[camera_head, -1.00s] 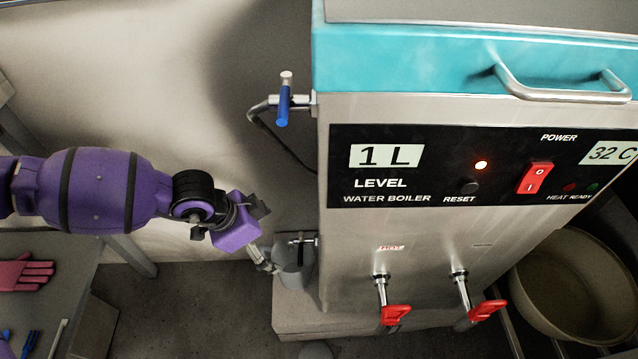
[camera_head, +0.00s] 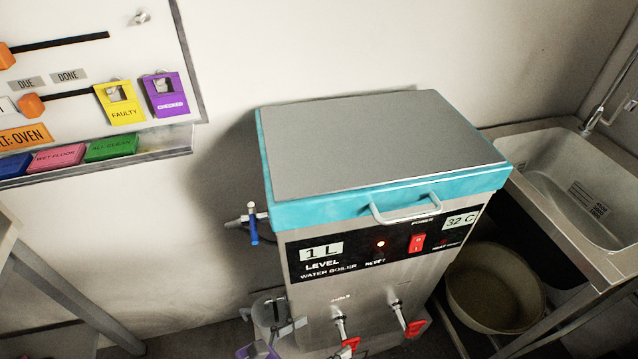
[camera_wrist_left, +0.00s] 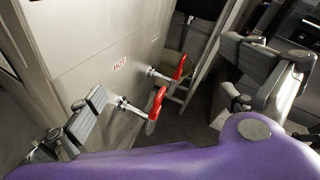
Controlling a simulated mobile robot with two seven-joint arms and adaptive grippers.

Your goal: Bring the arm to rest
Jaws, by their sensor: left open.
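My left gripper (camera_head: 278,340) shows only in part at the bottom edge of the head view, just in front of a grey jug (camera_head: 268,312) at the boiler's lower left. In the left wrist view the two fingers of this gripper (camera_wrist_left: 165,80) are spread wide apart with nothing between them. Two red-handled taps (camera_wrist_left: 156,102) on the boiler front show beyond the fingers. Most of my left arm is out of the head view. My right gripper is in neither view.
The water boiler (camera_head: 385,145), with turquoise rim and closed grey lid, stands mid-view. A sink (camera_head: 575,185) and a round basin (camera_head: 495,288) are at the right. A board with coloured tags (camera_head: 95,60) hangs at the upper left. A table leg (camera_head: 75,300) stands at the lower left.

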